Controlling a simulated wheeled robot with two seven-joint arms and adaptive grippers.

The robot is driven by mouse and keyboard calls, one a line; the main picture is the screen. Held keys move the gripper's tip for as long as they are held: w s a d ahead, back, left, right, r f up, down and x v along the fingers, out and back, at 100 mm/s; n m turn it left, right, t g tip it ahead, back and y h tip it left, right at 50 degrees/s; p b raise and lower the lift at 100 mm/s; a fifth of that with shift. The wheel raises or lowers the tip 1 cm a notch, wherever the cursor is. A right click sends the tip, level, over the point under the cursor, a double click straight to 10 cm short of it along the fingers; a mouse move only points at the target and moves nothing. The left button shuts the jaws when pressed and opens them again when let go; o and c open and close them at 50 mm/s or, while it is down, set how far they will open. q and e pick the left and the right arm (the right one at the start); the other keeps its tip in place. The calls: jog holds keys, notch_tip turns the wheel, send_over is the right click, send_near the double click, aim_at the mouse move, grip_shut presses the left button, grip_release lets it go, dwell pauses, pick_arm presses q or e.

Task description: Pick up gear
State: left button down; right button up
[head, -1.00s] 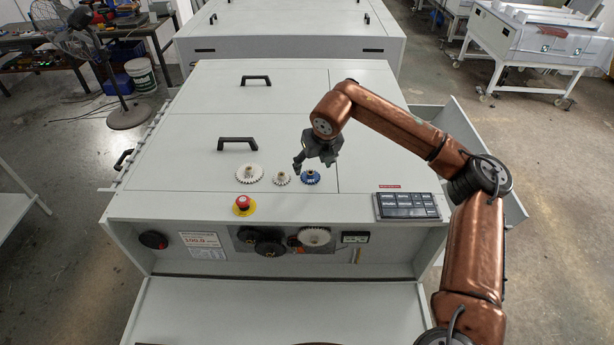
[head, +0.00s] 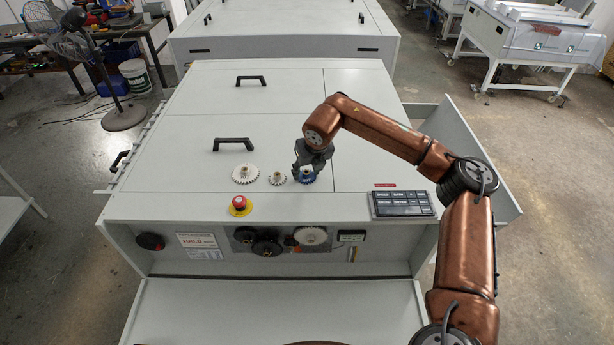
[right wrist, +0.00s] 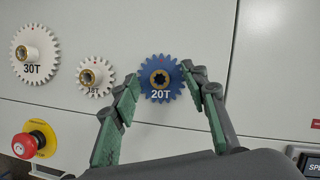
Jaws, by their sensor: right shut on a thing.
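A blue gear (right wrist: 159,93) marked 20T, with a brass hub, lies on top of the white machine. It also shows in the head view (head: 307,179). My right gripper (right wrist: 160,80) is shut on the blue gear, one finger on each side of it; in the head view the gripper (head: 306,173) reaches down over the gear. A white gear (right wrist: 96,77) marked 18T lies just left of it. A larger white gear (right wrist: 35,70) marked 30T lies further left. My left gripper is not in view.
The machine top (head: 290,105) has black handles (head: 233,144) behind the gears. A red emergency button (head: 239,203) and a keypad (head: 402,204) sit near the front edge. The top's back is clear.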

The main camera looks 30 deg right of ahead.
aim_at(307, 179)
jog(key=c, duration=0.3)
jog(key=shift+c, duration=0.2)
jog(key=shift+r, duration=0.45)
notch_tip(307, 179, up, 2)
jog(key=shift+w+r, duration=0.1)
jog(key=shift+r, duration=0.05)
jog(key=s+a+r+b, duration=0.1)
jog(key=s+a+r, duration=0.8)
jog(key=s, duration=0.1)
jog(key=shift+s+a+r, duration=0.15)
jog(key=shift+a+r, duration=0.2)
jog(key=shift+r, duration=0.05)
